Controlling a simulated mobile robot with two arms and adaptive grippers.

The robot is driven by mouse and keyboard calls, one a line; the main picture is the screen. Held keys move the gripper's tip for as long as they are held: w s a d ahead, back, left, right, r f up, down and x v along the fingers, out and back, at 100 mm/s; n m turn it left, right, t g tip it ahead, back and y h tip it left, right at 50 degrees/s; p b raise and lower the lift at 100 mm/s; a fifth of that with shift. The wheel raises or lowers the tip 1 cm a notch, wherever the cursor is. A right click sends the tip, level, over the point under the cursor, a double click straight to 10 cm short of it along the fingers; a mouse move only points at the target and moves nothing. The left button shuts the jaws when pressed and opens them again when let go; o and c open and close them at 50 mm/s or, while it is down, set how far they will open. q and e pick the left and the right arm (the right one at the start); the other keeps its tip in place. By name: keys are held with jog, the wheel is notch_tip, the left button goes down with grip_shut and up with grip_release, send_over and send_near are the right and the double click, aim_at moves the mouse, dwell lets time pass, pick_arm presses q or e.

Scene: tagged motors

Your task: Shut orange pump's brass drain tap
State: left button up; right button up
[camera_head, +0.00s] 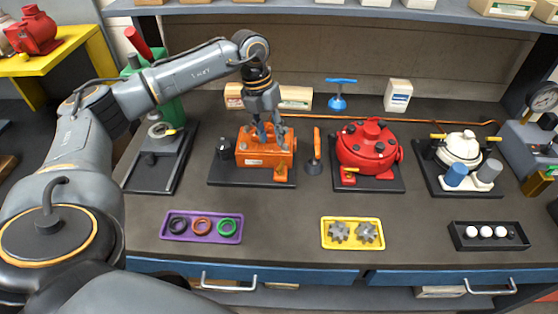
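The orange pump (250,157) stands on a black base plate (225,175) left of the middle of the bench, with a dark motor (222,151) at its left end. My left gripper (271,143) points down from above onto the top right part of the pump. Its fingers look apart, with orange showing between them; whether they touch the pump is too small to tell. The brass drain tap cannot be made out clearly, and the gripper hides part of the pump's top. My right gripper is not in view.
A red pump (370,145) and a white pump (459,147) stand to the right. An orange-handled tool (316,145) is close beside the orange pump. A green press (165,107) stands left. Purple (201,238), yellow (352,247) and black (485,247) trays line the front.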

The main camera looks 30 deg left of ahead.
aim_at(280, 169)
pick_arm(q)
jog(key=f+p, duration=0.1)
jog(key=f, duration=0.2)
jog(key=d+f, duration=0.1)
jog(key=f, duration=0.2)
jog(key=d+f+p, duration=0.1)
jog(key=f, duration=0.2)
jog(key=shift+w+f+p, duration=0.15)
jog(key=shift+p, duration=0.2)
jog(key=shift+f, duration=0.55)
grip_shut()
